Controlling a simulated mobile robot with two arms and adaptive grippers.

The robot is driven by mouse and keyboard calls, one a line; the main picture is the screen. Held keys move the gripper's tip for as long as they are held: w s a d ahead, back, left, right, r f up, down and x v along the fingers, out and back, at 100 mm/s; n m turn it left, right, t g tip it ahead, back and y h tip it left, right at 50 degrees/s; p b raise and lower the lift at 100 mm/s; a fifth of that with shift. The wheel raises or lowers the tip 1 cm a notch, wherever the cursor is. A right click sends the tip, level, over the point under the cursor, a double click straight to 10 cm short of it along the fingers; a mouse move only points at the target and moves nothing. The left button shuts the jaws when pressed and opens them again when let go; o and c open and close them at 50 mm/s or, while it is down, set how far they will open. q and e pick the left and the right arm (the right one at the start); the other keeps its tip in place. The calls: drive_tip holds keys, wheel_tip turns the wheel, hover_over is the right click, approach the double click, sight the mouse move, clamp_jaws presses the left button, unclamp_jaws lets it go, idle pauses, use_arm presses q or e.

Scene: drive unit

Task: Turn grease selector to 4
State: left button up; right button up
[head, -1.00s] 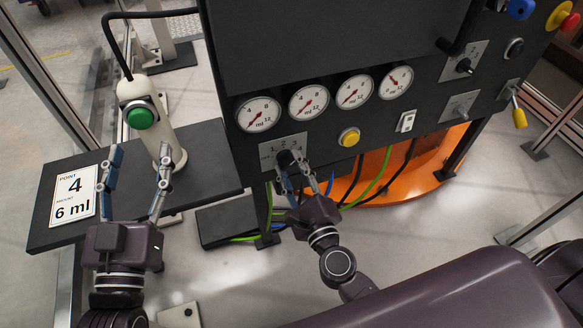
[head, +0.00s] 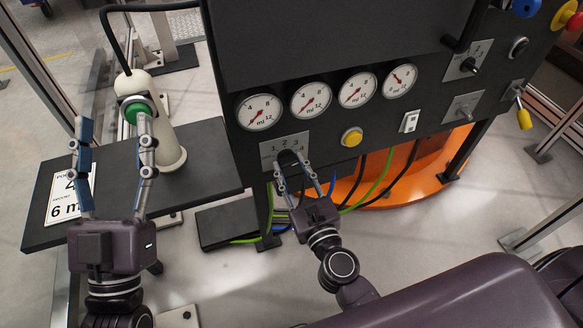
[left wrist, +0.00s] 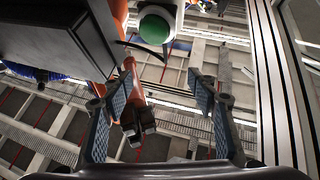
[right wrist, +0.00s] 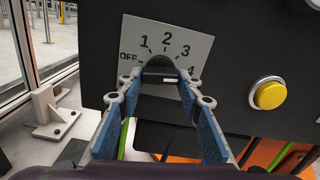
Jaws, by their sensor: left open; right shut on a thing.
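The grease selector is a black knob (right wrist: 160,66) on a grey plate (head: 284,145) marked OFF, 1, 2, 3, 4. My right gripper (head: 290,162) is shut on the knob, a finger on each side, as the right wrist view shows. A short white mark shows on the knob's near side; which number the knob points to I cannot tell. My left gripper (head: 113,122) is open and empty, over the side shelf, near the green button (head: 136,110). The card (head: 60,212) reading point 4, 6 ml is partly hidden by my left gripper.
Several round gauges (head: 259,112) stand in a row above the selector. A yellow button (head: 352,137) is right of it, also in the right wrist view (right wrist: 270,94). The green button's pale handset (head: 164,140) stands on the dark shelf (head: 205,170). Cables hang below the panel.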

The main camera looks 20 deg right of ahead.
drive_tip(key=shift+f, duration=0.1)
idle(0.3)
drive_tip(key=o, duration=1.2)
drive_tip(key=shift+c, duration=0.2)
drive_tip(key=shift+s, duration=0.1)
drive_tip(key=s, duration=1.2)
drive_tip(key=shift+d, duration=0.2)
